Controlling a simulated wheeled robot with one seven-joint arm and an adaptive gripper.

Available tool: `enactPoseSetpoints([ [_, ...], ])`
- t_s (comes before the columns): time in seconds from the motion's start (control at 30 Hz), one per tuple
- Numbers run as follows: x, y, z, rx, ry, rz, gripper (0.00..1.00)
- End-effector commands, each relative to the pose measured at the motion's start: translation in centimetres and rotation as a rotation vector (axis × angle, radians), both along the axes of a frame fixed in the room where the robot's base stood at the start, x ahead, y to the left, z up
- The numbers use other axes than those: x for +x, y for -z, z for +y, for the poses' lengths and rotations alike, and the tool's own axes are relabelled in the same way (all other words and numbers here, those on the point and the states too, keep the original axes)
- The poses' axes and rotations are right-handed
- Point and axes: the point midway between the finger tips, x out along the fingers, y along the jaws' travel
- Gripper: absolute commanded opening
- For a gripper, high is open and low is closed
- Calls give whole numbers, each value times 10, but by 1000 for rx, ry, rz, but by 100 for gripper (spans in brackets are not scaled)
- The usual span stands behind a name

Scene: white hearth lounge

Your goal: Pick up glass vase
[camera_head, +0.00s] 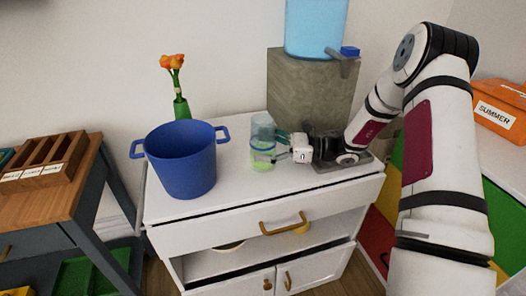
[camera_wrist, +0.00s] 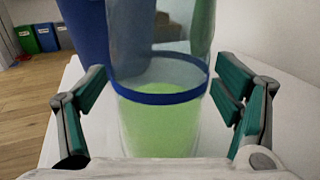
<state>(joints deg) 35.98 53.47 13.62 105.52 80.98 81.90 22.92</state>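The glass vase (camera_wrist: 160,122) appears to be the clear upright cylinder with a blue band and a green lower part. In the head view the vase (camera_head: 262,142) stands on the white cabinet top, right of a blue pot. My gripper (camera_head: 282,147) reaches it from the right, low and near level. In the wrist view my gripper (camera_wrist: 160,88) is open, with one green-padded finger on each side of the vase. Gaps show between both fingers and the glass. The vase's base is partly hidden by the gripper body in the wrist view.
The blue pot (camera_head: 183,172) stands close by on the white cabinet (camera_head: 240,203). A green vase with orange flowers (camera_head: 181,108) is behind the pot. A stone block (camera_head: 308,88) carrying a blue water container (camera_head: 316,28) stands behind my gripper. The cabinet's front strip is clear.

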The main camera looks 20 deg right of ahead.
Motion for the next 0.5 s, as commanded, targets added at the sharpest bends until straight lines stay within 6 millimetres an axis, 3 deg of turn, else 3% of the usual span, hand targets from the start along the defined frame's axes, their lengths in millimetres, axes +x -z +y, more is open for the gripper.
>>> enactPoseSetpoints([
  [0.03, 0, 0, 0, 0, 0, 0, 72],
  [0.07, 0, 0, 0, 0, 0, 0, 65],
  [0.3, 0, 0, 0, 0, 0, 0, 11],
  [0.5, 0, -1, 0, 1, 0, -2, 9],
])
